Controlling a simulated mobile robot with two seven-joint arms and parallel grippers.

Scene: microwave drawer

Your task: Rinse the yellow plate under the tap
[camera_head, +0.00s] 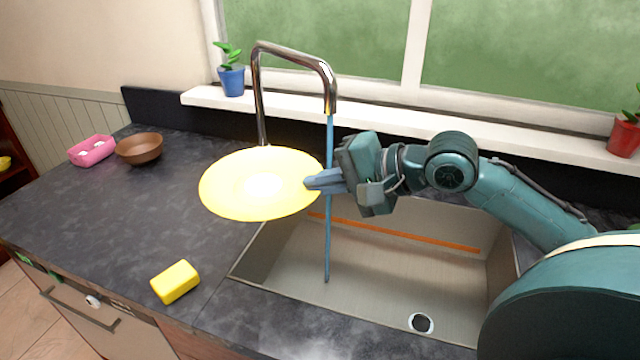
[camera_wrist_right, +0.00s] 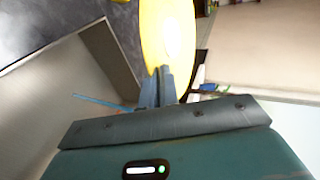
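The yellow plate (camera_head: 240,190) is held up in the air at the left end of the sink. My right gripper (camera_head: 318,181) is shut on the plate's right rim. The right wrist view also shows the plate (camera_wrist_right: 168,35) between the fingertips (camera_wrist_right: 163,75). The chrome tap (camera_head: 290,52) stands behind the sink, and a thin blue stream of water (camera_head: 327,240) runs from its spout down into the sink basin (camera_head: 400,270). The stream passes close to my fingers, to the right of most of the plate. My left gripper is not in view.
A yellow sponge (camera_head: 175,282) lies on the dark counter (camera_head: 100,220) left of the sink. A brown bowl (camera_head: 140,149) and a pink tray (camera_head: 92,150) stand at the far left. A blue pot (camera_head: 231,80) and a red pot (camera_head: 624,137) with plants stand on the windowsill (camera_head: 430,120).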

